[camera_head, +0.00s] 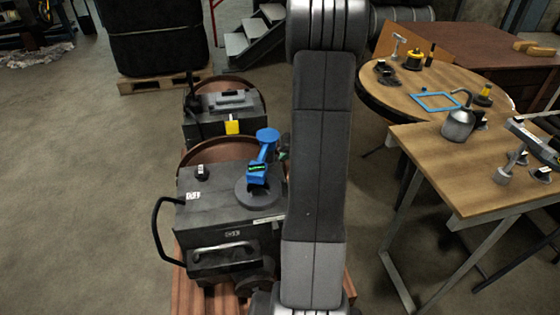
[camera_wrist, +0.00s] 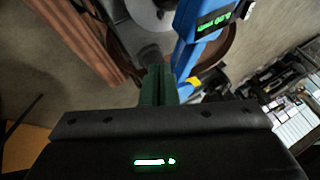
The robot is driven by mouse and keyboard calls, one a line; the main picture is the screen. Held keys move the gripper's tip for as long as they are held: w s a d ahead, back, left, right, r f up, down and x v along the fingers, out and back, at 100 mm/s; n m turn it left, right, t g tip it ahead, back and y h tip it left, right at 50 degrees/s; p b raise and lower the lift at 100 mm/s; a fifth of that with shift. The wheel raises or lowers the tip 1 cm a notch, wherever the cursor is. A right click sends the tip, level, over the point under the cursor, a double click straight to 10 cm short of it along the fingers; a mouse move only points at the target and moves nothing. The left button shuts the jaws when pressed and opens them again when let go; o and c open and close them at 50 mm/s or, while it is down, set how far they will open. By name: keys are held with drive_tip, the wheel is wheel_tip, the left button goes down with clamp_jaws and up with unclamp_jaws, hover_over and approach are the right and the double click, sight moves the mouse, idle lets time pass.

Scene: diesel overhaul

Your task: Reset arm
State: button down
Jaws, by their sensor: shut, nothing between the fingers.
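My gripper (camera_wrist: 158,76) shows in the wrist view as dark green fingers closed together in front of its black body, with nothing between them. A blue tool with a lit green display (camera_wrist: 212,20) is just beyond the fingertips, up and to the right. In the camera_head view the blue tool (camera_head: 262,158) stands on a round grey disc (camera_head: 260,192) on top of a dark machine box (camera_head: 222,218). My arm crosses the middle of that view and hides most of my gripper. I cannot tell whether the fingertips touch the tool.
The machine box stands on reddish wooden boards (camera_head: 188,296), with a second dark box (camera_head: 222,104) behind it. To the right are a round wooden table (camera_head: 408,98) and a square wooden table (camera_head: 440,165) holding an oil can (camera_head: 458,124). The floor at left is clear.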

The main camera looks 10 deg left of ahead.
drive_tip(key=v, duration=0.6)
drive_tip(key=shift+s, duration=0.2)
drive_tip(key=shift+a, duration=0.1)
